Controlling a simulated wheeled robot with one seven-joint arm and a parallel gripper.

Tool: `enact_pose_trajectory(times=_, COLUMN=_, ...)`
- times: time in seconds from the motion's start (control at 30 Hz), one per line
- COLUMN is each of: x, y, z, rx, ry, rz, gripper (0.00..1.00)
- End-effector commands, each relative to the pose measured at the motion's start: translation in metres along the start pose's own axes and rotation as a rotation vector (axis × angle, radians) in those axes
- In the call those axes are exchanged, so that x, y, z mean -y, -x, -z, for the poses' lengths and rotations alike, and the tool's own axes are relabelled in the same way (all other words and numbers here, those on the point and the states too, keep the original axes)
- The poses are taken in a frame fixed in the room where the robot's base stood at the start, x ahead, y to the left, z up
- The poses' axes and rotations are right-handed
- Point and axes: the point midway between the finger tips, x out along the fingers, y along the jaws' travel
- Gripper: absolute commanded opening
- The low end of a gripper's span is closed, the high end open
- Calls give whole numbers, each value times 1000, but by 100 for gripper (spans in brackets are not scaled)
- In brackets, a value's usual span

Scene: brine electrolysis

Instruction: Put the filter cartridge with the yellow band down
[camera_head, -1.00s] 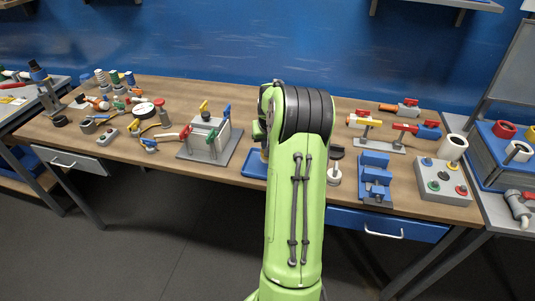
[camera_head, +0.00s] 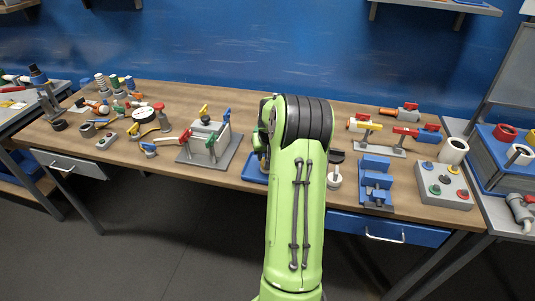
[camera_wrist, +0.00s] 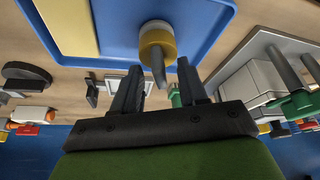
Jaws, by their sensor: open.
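The filter cartridge with the yellow band (camera_wrist: 156,42) shows in the wrist view, with a pale end, a yellow ring and a grey bent stem. It is on the blue tray (camera_wrist: 205,22), close to the tray's edge. My gripper (camera_wrist: 160,72) is open, its two dark fingers apart, with the stem pointing into the gap between them. The cartridge body lies just beyond the fingertips; I cannot tell whether a finger touches the stem. In the head view my arm hides the gripper and most of the blue tray (camera_head: 254,168).
A pale yellow patch (camera_wrist: 68,25) lies on the tray. In the head view a grey fixture with valves (camera_head: 209,140) stands left of my arm. A white-based piece (camera_head: 335,178) and a blue stepped block (camera_head: 376,180) stand close on the right. Bare wood lies behind.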

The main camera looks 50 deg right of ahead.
Motion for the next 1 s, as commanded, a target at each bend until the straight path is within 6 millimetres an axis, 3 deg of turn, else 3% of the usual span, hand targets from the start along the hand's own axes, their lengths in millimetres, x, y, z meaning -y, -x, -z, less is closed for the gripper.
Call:
enact_pose_trajectory(times=0.13, x=0, y=24, z=3, rx=-3, ry=1, rz=-2, gripper=42)
enact_pose_trajectory(times=0.4, x=0, y=96, z=3, rx=-5, ry=1, rz=-2, gripper=42)
enact_pose_trajectory(times=0.5, x=0, y=113, z=2, rx=-2, ry=1, rz=-1, gripper=42)
enact_pose_trajectory(times=0.77, x=1, y=124, z=1, rx=1, ry=3, rz=0, gripper=42)
enact_pose_trajectory(times=0.87, x=28, y=142, z=-5, rx=-7, ry=54, rz=7, gripper=42)
enact_pose_trajectory(times=0.97, x=84, y=187, z=-32, rx=-23, ry=175, rz=25, gripper=42)
enact_pose_trajectory(times=1.0, x=108, y=208, z=-50, rx=-32, ry=230, rz=37, gripper=42)
